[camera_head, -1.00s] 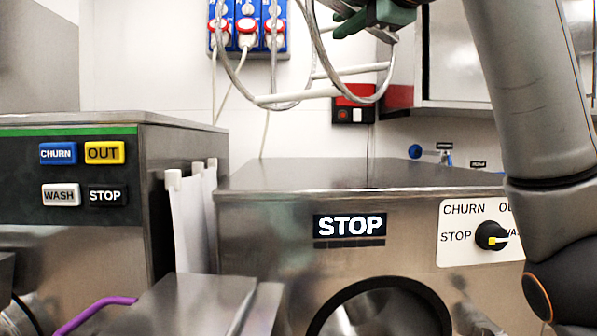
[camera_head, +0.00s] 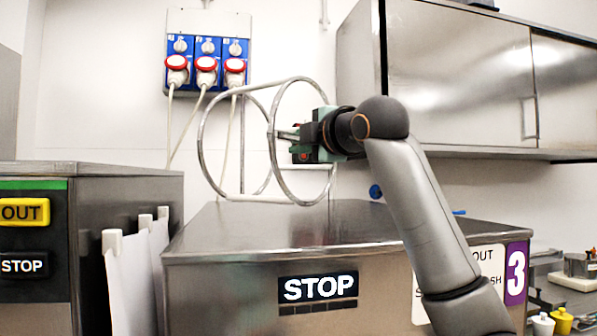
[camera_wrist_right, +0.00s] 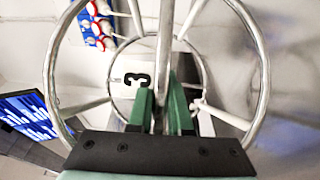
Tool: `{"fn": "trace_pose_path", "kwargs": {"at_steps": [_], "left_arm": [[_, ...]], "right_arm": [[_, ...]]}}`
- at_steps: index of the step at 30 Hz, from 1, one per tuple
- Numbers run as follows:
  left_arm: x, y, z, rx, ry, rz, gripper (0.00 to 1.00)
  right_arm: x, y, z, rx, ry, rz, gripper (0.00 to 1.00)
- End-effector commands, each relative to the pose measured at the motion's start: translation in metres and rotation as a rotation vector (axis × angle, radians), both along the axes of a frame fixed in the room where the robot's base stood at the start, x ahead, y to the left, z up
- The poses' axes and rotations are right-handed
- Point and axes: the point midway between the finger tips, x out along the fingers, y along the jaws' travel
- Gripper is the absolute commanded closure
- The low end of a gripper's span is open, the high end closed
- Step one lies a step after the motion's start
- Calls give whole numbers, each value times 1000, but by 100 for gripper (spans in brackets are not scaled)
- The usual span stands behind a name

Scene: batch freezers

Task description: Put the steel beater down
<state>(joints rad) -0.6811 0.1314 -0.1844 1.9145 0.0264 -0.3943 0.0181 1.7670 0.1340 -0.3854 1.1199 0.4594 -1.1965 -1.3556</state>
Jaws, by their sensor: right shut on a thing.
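The steel beater (camera_head: 271,140), an open frame of bent tubes with large rings, is in the middle of the head view. My right gripper (camera_head: 297,140), with green fingers, is shut on one of its bars from the right. The beater lies sideways over the steel top of the middle freezer (camera_head: 300,228); I cannot tell whether its lower rim touches that top. In the right wrist view the beater's ring (camera_wrist_right: 265,75) surrounds the green fingers (camera_wrist_right: 160,105), and a bar (camera_wrist_right: 165,50) runs between them. My left gripper is not in view.
Another machine with an OUT button (camera_head: 22,212) stands at left, with white panels (camera_head: 135,275) in the gap. Blue sockets with cables (camera_head: 206,62) hang on the wall behind. A steel wall cabinet (camera_head: 460,75) is at upper right. The freezer top looks clear.

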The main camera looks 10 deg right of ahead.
Motion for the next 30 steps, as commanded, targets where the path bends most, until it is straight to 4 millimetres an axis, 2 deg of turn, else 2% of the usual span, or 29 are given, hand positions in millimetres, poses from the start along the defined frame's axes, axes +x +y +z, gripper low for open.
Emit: {"fn": "trace_pose_path", "kwargs": {"at_steps": [9, 12, 15, 28, 29, 30], "left_arm": [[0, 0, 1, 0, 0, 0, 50], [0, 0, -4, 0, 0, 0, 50], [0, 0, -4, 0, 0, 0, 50], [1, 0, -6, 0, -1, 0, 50], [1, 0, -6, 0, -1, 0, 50], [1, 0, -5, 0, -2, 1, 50]], "right_arm": [[20, -6, -24, 2, -4, 0, 100], [18, -5, -41, 0, -6, 1, 100], [18, -5, -50, 1, -7, 1, 100], [17, -5, -55, 1, -7, 0, 100], [18, -5, -57, 0, -3, 0, 80], [18, -5, -56, 0, -2, 0, 76]]}}
